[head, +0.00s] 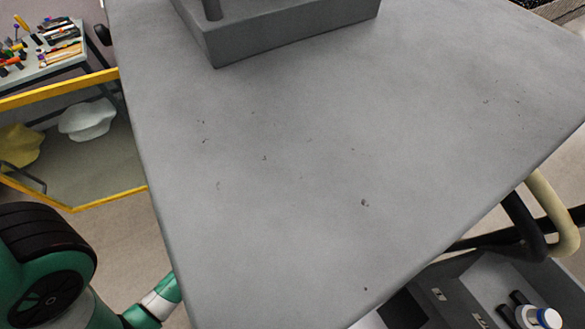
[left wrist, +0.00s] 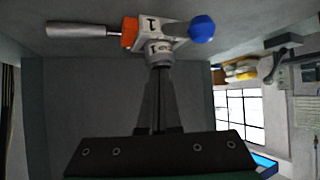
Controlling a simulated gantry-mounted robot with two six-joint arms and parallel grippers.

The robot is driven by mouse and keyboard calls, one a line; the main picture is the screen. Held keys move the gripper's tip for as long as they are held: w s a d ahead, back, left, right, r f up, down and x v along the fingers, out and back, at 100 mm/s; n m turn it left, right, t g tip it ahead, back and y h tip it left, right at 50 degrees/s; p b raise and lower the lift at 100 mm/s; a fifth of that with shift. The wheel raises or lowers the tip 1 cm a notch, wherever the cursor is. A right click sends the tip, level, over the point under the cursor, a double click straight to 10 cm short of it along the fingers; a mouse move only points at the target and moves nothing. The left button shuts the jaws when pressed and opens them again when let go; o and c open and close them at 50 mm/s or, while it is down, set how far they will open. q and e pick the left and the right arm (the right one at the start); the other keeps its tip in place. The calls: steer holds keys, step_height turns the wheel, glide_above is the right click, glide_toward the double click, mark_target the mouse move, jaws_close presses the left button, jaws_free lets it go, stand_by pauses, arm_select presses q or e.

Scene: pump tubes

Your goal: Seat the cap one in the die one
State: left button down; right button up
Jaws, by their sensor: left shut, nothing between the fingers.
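In the left wrist view, my left gripper (left wrist: 158,76) is shut, its narrow dark fingers close together. Just beyond the fingertips is a small pale round piece (left wrist: 158,47) with a black "1" and small lettering, which could be the cap one. It sits against a white block (left wrist: 150,27), also marked "1", which could be the die one. I cannot tell whether the piece is seated in the block or touches the fingers. The block has an orange part, a metal handle (left wrist: 77,30) and a blue ball (left wrist: 202,28). None of these shows in the head view.
In the head view a grey table (head: 300,170) is bare over most of its top. A grey block (head: 290,35) with a post stands at its far edge. My green arm is low at the left. Dark bins with bottles (head: 540,317) stand below at the right.

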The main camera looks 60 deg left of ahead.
arm_select(q)
steer(key=w+a, duration=0.1)
steer(key=w, duration=0.2)
steer(key=w+a, duration=0.2)
steer(key=w, duration=0.1)
steer(key=w+a, duration=0.2)
steer(key=w, duration=0.1)
steer(key=shift+w, duration=0.15)
steer(key=shift+w+a+f, duration=0.15)
steer(key=shift+w+f, duration=0.1)
steer(key=shift+f, duration=0.55)
steer(key=shift+s+f, duration=0.1)
steer(key=shift+s, duration=0.05)
arm_select(e)
steer(key=shift+s+d+f, duration=0.2)
steer(key=shift+s, duration=0.15)
arm_select(q)
steer(key=shift+s, duration=0.1)
arm_select(e)
steer(key=shift+r, duration=0.1)
